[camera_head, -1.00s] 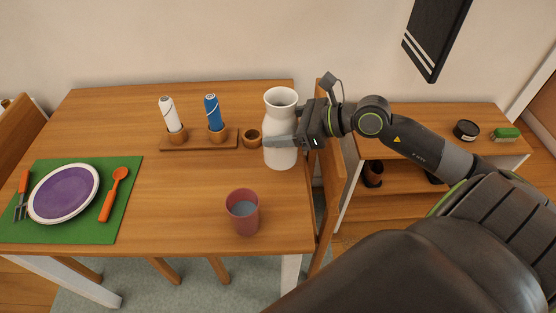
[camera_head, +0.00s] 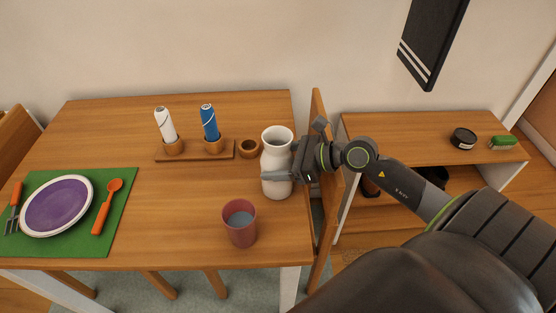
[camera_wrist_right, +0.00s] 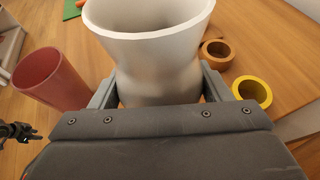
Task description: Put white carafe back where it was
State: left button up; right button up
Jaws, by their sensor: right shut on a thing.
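The white carafe (camera_head: 277,168) is upright near the right edge of the table, right of and behind the red cup. My right gripper (camera_head: 278,175) comes from the right and is shut around its body. In the right wrist view the carafe (camera_wrist_right: 150,55) sits between the fingers of that gripper (camera_wrist_right: 160,98), with its open mouth toward the camera. I cannot tell whether its base touches the table. What looks like my left gripper (camera_wrist_right: 22,132) shows small and dark at the left edge of the wrist view; its jaws are unclear.
The red cup (camera_head: 240,225) holds liquid. A yellow ring-shaped thing (camera_wrist_right: 252,91) shows in the wrist view. A chair (camera_head: 326,190) borders the table's right side.

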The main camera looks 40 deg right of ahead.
jog(key=o, duration=1.3)
jog(key=shift+c, duration=0.2)
jog(key=shift+o, duration=1.3)
jog(key=shift+r, duration=0.1)
